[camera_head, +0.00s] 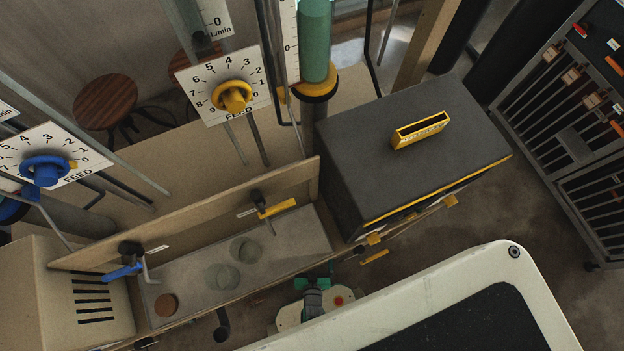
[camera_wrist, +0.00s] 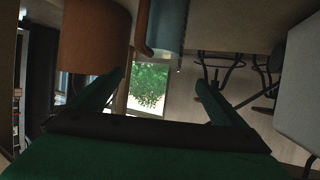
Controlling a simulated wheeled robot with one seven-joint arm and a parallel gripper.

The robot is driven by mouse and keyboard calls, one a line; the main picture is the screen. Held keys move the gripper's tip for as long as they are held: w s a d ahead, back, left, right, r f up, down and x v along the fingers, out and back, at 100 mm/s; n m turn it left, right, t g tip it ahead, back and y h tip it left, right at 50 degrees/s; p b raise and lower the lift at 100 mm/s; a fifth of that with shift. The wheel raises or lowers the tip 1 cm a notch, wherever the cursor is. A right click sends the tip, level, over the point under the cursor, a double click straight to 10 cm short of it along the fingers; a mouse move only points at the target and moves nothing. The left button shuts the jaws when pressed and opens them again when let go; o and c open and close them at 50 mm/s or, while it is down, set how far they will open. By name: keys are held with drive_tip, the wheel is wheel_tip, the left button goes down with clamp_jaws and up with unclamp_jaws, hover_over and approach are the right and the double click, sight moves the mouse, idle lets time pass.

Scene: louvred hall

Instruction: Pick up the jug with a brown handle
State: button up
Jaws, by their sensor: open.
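In the wrist view a blue-grey cylinder with a curved brown handle (camera_wrist: 142,27) on its left side shows at the top, cut off by the frame edge. This looks like the jug (camera_wrist: 171,27). My gripper (camera_wrist: 157,95) has two green fingers spread wide with nothing between them. The jug appears beyond and above the gap between the fingertips, apart from them. In the head view my gripper (camera_head: 315,283) shows small and green at bottom centre, beside the bench front. I cannot make out the jug clearly in the head view.
A brown cylinder (camera_wrist: 93,38) stands left of the jug, close to the left finger. A pale block (camera_wrist: 304,85) is at right. The bench tray (camera_head: 195,255) holds round glassy shapes and a brown disc (camera_head: 166,305). A dark box (camera_head: 375,145) stands to its right.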

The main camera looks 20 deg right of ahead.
drive_tip(key=x, duration=0.9)
drive_tip(key=shift+w+d+f, duration=0.15)
drive_tip(key=shift+d+f, duration=0.05)
drive_tip(key=shift+d, duration=0.05)
drive_tip(key=c, duration=2.2)
drive_tip(key=shift+o, duration=0.2)
drive_tip(key=shift+r, duration=0.2)
